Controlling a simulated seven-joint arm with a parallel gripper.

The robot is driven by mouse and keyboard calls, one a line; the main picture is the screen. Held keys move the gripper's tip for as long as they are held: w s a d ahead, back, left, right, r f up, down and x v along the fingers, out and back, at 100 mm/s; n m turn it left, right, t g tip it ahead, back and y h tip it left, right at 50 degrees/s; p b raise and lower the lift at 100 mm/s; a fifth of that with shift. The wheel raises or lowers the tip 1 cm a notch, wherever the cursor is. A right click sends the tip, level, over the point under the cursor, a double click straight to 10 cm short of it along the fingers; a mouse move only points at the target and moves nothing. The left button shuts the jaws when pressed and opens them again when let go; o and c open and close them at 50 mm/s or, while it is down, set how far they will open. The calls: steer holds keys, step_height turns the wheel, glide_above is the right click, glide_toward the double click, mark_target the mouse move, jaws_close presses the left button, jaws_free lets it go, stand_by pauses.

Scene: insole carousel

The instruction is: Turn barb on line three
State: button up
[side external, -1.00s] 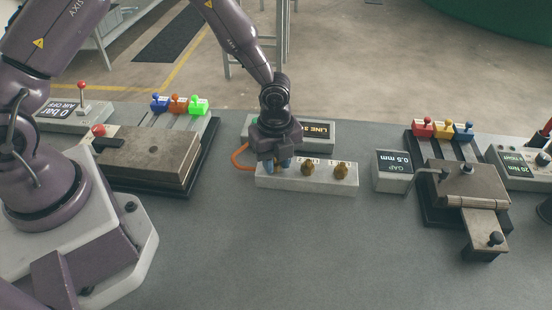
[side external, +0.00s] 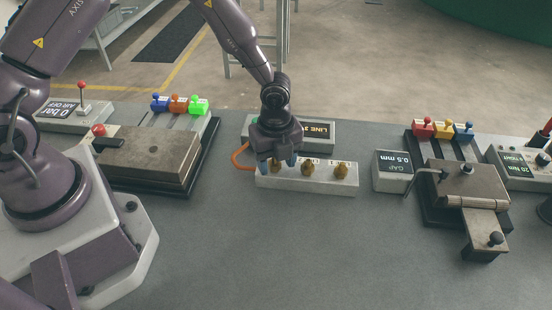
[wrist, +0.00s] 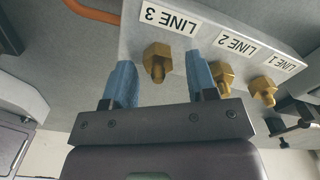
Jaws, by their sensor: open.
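The brass barb on line three (wrist: 157,60) sticks out of the light grey block beside the label "LINE 3" in the wrist view. My gripper (wrist: 160,80) is open, with one blue fingertip on each side of this barb and a visible gap to each. In the side view my gripper (side external: 277,164) is over the left end of the manifold block (side external: 310,184) and largely hides that barb. The line 2 barb (wrist: 222,78) is close beside my right finger in the wrist view. The line 1 barb (wrist: 263,90) is further right.
A display box (side external: 318,130) stands behind the block, with an orange hose (side external: 238,155) at its left. A clamp fixture (side external: 150,160) is at the left; a gap-gauge box (side external: 393,172) and hinged fixture (side external: 470,185) are at the right. The front table is clear.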

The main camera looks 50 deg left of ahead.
mark_target(275, 165)
step_height(275, 165, up, 13)
stand_by(0.5)
steer(key=s+a+r+n+t, duration=0.2)
steer(key=s+a+r+n, duration=0.1)
steer(key=s+r+n, duration=0.5)
steer(key=s+a+r+n+t, duration=0.3)
steer(key=s+r+n, duration=0.6)
steer(key=n, duration=0.4)
steer(key=shift+s+a+r+t, duration=0.2)
steer(key=shift+s+a+t, duration=0.1)
steer(key=shift+s, duration=0.6)
